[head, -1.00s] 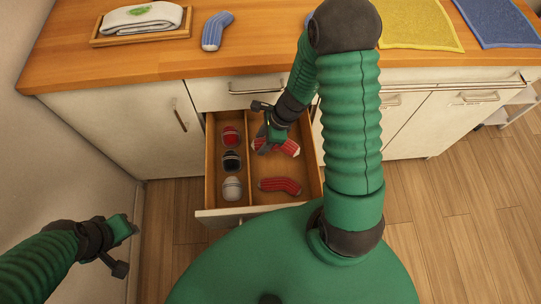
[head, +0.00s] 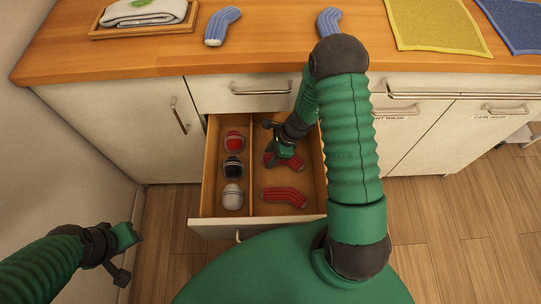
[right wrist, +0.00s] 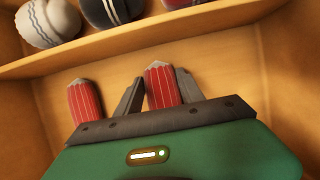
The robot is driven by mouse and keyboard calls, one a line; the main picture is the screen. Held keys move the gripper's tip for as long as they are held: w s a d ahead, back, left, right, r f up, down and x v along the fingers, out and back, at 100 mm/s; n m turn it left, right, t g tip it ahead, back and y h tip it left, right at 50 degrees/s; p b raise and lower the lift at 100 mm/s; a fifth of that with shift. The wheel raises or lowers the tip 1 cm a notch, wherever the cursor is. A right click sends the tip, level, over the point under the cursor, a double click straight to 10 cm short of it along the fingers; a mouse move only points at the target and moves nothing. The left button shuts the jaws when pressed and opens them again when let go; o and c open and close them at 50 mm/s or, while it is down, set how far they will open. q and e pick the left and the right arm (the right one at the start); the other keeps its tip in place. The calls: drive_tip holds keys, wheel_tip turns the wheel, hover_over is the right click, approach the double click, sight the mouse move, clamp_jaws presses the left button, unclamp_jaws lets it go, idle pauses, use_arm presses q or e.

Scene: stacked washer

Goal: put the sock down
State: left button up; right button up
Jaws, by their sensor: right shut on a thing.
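My right gripper (head: 272,158) is down inside the right compartment of the open drawer (head: 208,165). It is shut on a red sock (head: 293,160). In the right wrist view this sock (right wrist: 161,86) sits between the two dark fingers, close to the compartment floor; whether it touches cannot be told. A second red sock (head: 284,196) lies nearer the drawer front; its end shows at left in the wrist view (right wrist: 84,101). My left gripper (head: 124,256) is low at the left, away from the drawer; its jaws are unclear.
The drawer's left compartment holds a red (head: 234,141), a black (head: 233,167) and a whitish rolled pair (head: 232,196). On the counter (head: 150,65) are two blue socks (head: 221,26), a tray with a towel (head: 143,13), and yellow (head: 436,24) and blue cloths (head: 516,22).

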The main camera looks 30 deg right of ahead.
drive_tip(key=o, duration=1.5)
drive_tip(key=shift+a, duration=0.2)
drive_tip(key=shift+c, duration=0.2)
drive_tip(key=shift+r, duration=0.15)
